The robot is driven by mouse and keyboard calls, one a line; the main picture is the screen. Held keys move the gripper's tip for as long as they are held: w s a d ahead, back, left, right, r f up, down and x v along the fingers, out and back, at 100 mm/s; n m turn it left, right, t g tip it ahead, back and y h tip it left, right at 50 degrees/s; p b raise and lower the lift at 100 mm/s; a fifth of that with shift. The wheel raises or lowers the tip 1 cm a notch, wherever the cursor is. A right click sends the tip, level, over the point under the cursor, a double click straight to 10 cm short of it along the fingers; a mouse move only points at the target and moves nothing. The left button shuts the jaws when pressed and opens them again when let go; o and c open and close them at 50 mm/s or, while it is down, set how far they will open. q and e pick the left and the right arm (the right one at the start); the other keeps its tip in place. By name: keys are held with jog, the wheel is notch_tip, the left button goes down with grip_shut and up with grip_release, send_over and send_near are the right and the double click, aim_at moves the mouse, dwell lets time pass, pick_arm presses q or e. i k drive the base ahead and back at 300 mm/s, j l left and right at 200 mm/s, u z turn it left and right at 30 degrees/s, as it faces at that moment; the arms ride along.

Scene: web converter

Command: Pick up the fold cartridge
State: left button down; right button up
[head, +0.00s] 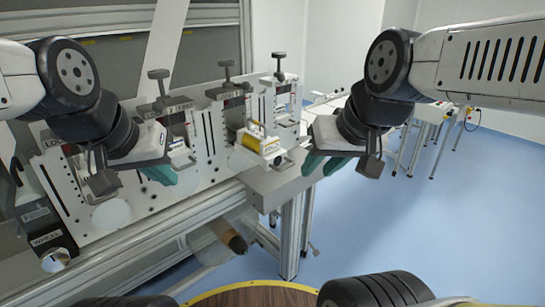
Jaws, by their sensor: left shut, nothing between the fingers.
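A white block with a yellow roller and a handle on top (262,140), which looks like the fold cartridge, sits at the front of the converter's upright panel, in the middle of the head view. My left gripper (160,178) is left of it, in front of the panel, with its teal fingers shut and empty. My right gripper (325,167) is right of the cartridge and apart from it. Its teal fingers point down with a gap between them, and nothing shows in the gap. The cartridge's underside and back are hidden.
Clamps with dark knobs (226,72) line the panel (110,195) behind and beside the cartridge. A metal frame post (293,235) stands below it. A brown roll core (232,238) is under the panel. Blue floor (420,225) is open at right, with tables farther back.

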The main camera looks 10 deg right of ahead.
aim_at(261, 143)
jog(key=j+z, duration=0.25)
jog(key=z, duration=0.15)
jog(key=i+j+z, duration=0.1)
jog(key=j+z, duration=0.45)
jog(key=z, duration=0.2)
